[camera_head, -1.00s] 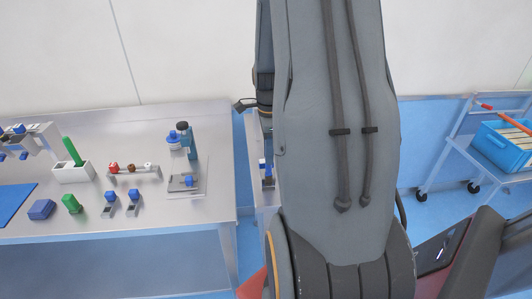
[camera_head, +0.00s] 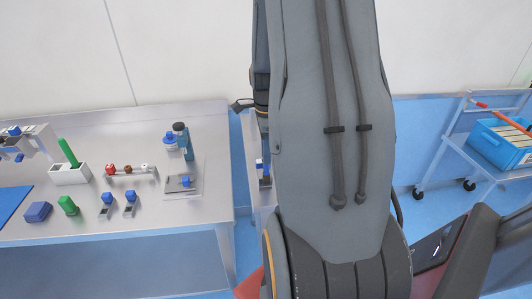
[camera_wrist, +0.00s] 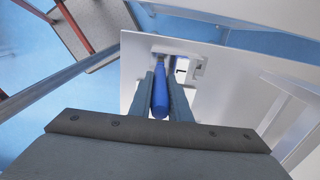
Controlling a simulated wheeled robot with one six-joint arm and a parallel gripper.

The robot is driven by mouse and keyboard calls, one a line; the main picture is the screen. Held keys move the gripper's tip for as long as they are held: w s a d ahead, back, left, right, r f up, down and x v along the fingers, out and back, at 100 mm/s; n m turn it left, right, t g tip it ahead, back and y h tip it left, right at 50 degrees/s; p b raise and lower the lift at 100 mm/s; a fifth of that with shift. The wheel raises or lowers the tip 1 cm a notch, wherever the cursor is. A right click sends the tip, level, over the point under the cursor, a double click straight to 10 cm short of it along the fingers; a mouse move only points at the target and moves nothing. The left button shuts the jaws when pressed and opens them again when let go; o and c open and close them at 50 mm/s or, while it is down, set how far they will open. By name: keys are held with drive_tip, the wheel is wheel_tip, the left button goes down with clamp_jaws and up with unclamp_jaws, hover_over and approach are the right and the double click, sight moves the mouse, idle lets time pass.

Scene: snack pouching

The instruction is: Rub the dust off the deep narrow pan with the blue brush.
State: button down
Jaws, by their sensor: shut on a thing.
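My gripper (camera_wrist: 161,92) shows in the wrist view with its two grey fingers on either side of a blue handle, which I take to be the blue brush (camera_wrist: 160,98). The handle points toward the camera, and its far end reaches over a pale metal surface. Any bristles are hidden. Beyond the fingers is a pale fixture with a squared cutout (camera_wrist: 198,69); I cannot tell whether this is the deep narrow pan, nor whether the brush touches anything.
A metal table (camera_head: 190,230) at left holds a white block with a green handle (camera_head: 68,153), a blue block (camera_head: 38,212), a green piece (camera_head: 68,206), a bottle (camera_head: 184,142) and a rack (camera_head: 131,172). A trolley with a blue crate (camera_head: 500,146) stands at right. Blue floor shows between.

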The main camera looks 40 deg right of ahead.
drive_tip(key=shift+a, duration=0.1)
idle(0.3)
drive_tip(key=shift+w+a, duration=0.35)
drive_tip(key=shift+a, duration=0.1)
drive_tip(key=shift+r, duration=0.15)
drive_tip(key=shift+s+d+r+p, duration=0.15)
drive_tip(key=shift+d+r+p, duration=0.15)
drive_tip(key=shift+r+p, duration=0.3)
drive_tip(key=shift+r, duration=5.4)
